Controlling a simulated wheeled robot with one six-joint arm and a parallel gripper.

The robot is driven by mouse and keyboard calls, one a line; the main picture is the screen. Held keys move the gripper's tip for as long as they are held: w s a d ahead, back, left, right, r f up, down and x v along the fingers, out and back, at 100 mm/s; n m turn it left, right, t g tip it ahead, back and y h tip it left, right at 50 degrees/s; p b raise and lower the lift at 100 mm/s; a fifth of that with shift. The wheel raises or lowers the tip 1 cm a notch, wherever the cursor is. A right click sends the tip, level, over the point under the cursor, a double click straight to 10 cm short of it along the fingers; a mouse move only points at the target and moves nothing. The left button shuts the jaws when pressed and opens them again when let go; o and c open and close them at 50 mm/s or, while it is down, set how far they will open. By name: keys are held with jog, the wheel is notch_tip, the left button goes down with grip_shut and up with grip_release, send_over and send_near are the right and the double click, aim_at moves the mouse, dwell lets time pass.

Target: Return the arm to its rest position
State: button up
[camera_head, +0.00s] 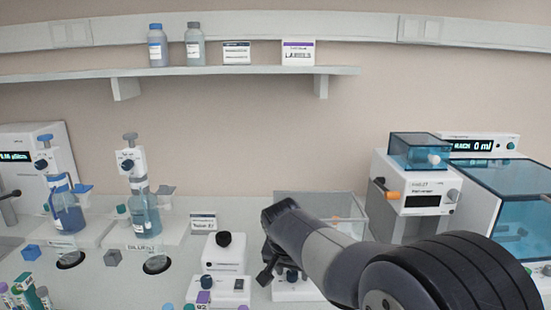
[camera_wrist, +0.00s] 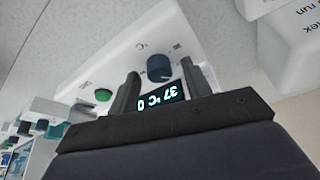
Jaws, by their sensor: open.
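My gripper (camera_wrist: 160,95) shows in the wrist view with its two dark fingers apart and nothing between them. In the head view my dark grey arm reaches in from the lower right over the bench. The gripper end (camera_head: 266,262) is small there and partly hidden by the arm, near a white device with a dark knob (camera_head: 291,280). I cannot tell whether the gripper touches that device.
A clear box (camera_head: 345,207) stands behind my arm. A small white unit with a black knob (camera_head: 224,252) is to the left. Bottle stations (camera_head: 143,215) stand further left. A white instrument (camera_head: 415,195) and a blue-covered unit (camera_head: 505,210) stand at the right. A shelf (camera_head: 180,71) runs above.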

jog(key=shift+d+n+y+b, duration=0.2)
jog(key=shift+n+y, duration=0.45)
jog(key=shift+n, duration=1)
jog(key=shift+n+y+b, duration=0.3)
jog(key=shift+n+y, duration=0.35)
jog(key=shift+n, duration=1)
jog(key=v, duration=1)
jog(key=shift+s+r+p, duration=0.2)
jog(key=shift+r+p, duration=0.15)
jog(key=shift+p, duration=0.1)
jog(key=shift+s+f, duration=0.1)
